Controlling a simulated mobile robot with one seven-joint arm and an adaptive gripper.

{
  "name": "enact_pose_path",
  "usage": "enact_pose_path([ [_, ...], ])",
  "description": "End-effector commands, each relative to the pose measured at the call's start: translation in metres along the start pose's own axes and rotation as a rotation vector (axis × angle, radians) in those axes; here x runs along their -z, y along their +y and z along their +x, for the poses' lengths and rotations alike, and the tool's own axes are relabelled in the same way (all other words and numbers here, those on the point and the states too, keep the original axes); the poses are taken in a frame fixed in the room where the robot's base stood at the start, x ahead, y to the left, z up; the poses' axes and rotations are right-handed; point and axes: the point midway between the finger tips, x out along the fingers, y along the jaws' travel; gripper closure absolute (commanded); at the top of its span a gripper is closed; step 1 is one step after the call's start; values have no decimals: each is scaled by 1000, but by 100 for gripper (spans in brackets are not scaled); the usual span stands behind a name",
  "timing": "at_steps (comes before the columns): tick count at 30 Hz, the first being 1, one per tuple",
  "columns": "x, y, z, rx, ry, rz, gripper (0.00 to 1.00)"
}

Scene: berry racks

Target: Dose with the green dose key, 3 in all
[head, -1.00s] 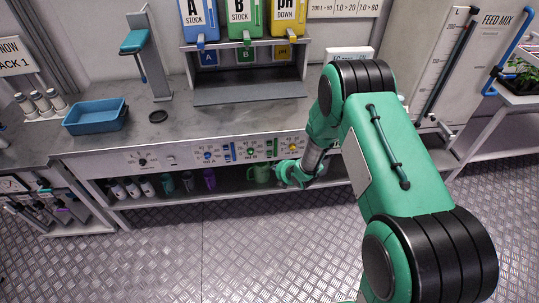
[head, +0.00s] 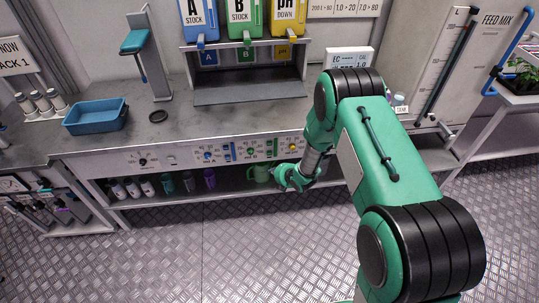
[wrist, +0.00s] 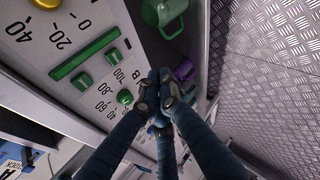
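I cannot tell for certain which is the dose key. My gripper (wrist: 160,90) has its fingertips together, with nothing seen between them, just right of the key by the B and apart from it. In the head view, my gripper (head: 283,177) is low in front of the bench, below the panel's green controls (head: 250,153).
A green jug (head: 259,173) stands on the shelf below, near my gripper; it also shows in the wrist view (wrist: 165,12). Purple (head: 209,179) and white (head: 133,188) bottles stand left of it. A green B stock container (head: 239,18) hangs above the bench. The floor ahead is clear.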

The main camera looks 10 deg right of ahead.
Motion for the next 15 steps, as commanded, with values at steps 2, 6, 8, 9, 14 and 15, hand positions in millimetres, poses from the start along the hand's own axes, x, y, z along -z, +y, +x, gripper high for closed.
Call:
enact_pose_path([
  [2,-4,4,5,-1,-1,0,100],
  [6,-11,11,14,-1,0,-1,100],
  [8,-14,15,19,-1,0,-2,100],
  [9,-16,17,22,-1,0,-1,100],
  [14,-25,25,34,0,-1,-1,100],
  [15,-28,28,38,-2,-1,-2,100],
])
